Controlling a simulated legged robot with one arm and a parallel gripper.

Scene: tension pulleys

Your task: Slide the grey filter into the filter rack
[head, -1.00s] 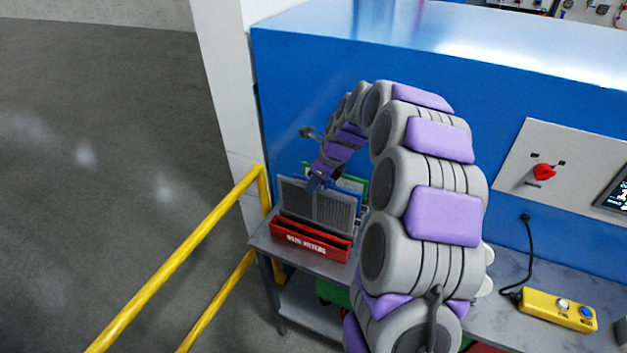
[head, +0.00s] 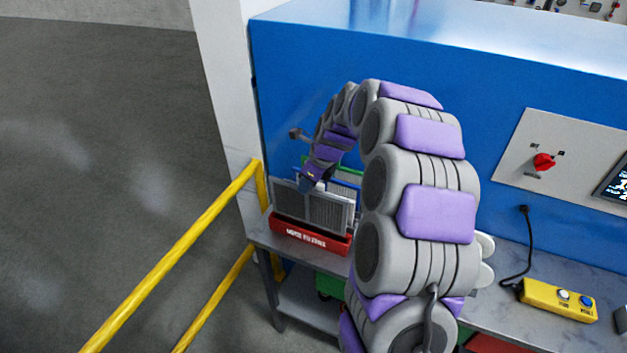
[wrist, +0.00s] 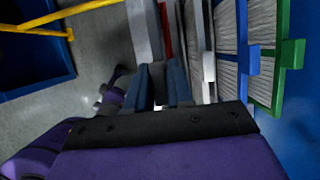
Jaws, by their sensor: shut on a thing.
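The grey filter (head: 312,208), a pleated panel in a light frame, stands upright behind the front wall of a red lettered box (head: 310,239) on the table. My gripper (head: 314,180) is at its top edge. In the wrist view the two blue-grey fingers (wrist: 162,84) are close together, with a thin grey part between them; the grip itself is partly hidden. A grey pleated panel (wrist: 196,30) is just right of the fingers, then a blue-framed filter (wrist: 229,35) and a green-framed filter (wrist: 266,50). Whether the red box is the rack, I cannot tell.
The blue machine wall (head: 430,60) rises close behind the filters. My arm covers the table's middle. A yellow rail (head: 190,250) and a white post (head: 222,90) stand at the left. A yellow button box (head: 558,300) with a cable lies on the table at the right.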

